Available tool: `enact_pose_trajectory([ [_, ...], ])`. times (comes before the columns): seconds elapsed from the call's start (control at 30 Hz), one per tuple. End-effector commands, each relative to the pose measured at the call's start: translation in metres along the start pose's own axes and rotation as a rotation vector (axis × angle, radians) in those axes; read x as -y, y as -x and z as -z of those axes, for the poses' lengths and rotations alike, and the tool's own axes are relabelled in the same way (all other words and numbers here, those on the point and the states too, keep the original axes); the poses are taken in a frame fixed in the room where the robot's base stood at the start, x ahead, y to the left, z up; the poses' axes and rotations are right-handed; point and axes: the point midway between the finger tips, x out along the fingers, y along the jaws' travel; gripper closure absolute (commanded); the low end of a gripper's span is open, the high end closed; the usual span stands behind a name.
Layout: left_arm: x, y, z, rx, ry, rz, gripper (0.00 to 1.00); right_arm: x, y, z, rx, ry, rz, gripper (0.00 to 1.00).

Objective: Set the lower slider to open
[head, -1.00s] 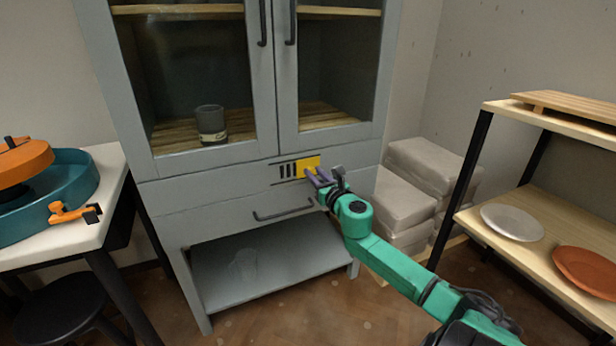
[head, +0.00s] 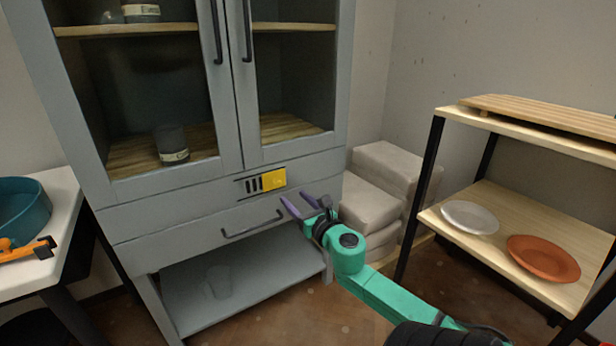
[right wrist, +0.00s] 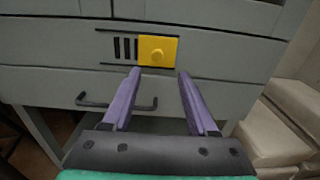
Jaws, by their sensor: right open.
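A yellow slider plate (head: 274,179) with a round knob sits between two dark rails on the grey cabinet's front, below the glass doors. It is at the right part of the rails, and several dark slots (head: 253,185) show uncovered to its left. In the right wrist view the slider (right wrist: 158,51) is straight ahead, past the fingertips. My right gripper (head: 296,198) is open and empty, with purple fingers. It is just below and right of the slider, apart from it. It also shows in the right wrist view (right wrist: 160,73).
A drawer handle (head: 253,225) sticks out below the slider. Pale stacked blocks (head: 375,195) stand right of the cabinet. A wooden shelf (head: 500,222) holds a white plate (head: 470,217) and a terracotta plate (head: 543,258). A teal basin (head: 22,208) is on the left table.

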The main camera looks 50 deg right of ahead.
Motion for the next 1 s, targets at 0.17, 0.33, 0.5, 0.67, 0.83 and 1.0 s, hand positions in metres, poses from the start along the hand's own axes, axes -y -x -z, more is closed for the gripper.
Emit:
enact_pose_trajectory([
  [0.17, 0.006, 0.011, -0.006, 0.050, 0.009, 0.018, 0.50, 0.001, 0.046, 0.001, -0.002, -0.002, 0.004, 0.41],
  [0.33, 0.006, 0.011, -0.006, 0.052, 0.009, 0.018, 0.50, 0.001, 0.063, 0.000, 0.000, 0.002, 0.003, 0.41],
  [0.5, 0.006, 0.011, -0.006, 0.052, 0.009, 0.018, 0.50, 0.001, 0.063, 0.000, 0.001, 0.002, 0.002, 0.41],
  [0.67, 0.006, 0.011, -0.006, 0.051, 0.009, 0.018, 0.50, 0.001, 0.063, 0.000, 0.001, 0.002, 0.002, 0.41],
  [0.83, 0.006, 0.011, -0.006, 0.050, 0.009, 0.017, 0.50, 0.001, 0.063, 0.000, 0.001, 0.002, 0.002, 0.41],
  [1.0, 0.006, 0.010, -0.007, 0.052, 0.008, 0.018, 0.50, 0.002, 0.066, 0.014, -0.023, -0.256, 0.069, 0.41],
])
